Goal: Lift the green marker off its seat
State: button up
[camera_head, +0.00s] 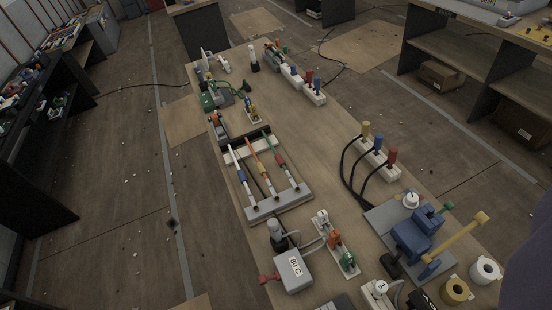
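I cannot tell for sure which thing is the green marker. A slanted rod with green and red bands (281,162) leans on a grey rack (280,206) at the middle of the bench, right of an orange rod (257,160) and a white, blue and red rod (240,170). A small green part (348,261) sits at the near end of a white strip, beside an orange part (334,238). Another small green piece (284,49) stands at the far end of the bench. My gripper is not in view.
The long wooden bench (310,135) holds a grey box with a label (294,272), a blue vise-like device (415,238), a block with yellow, blue and red pegs (380,158) and black cables, and a green machine (212,98). Shelves stand left and right.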

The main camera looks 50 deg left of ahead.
aim_at(347, 260)
jog(key=u, duration=0.7)
jog(key=k, duration=0.3)
jog(key=j+z, duration=0.5)
jog(key=j, duration=0.5)
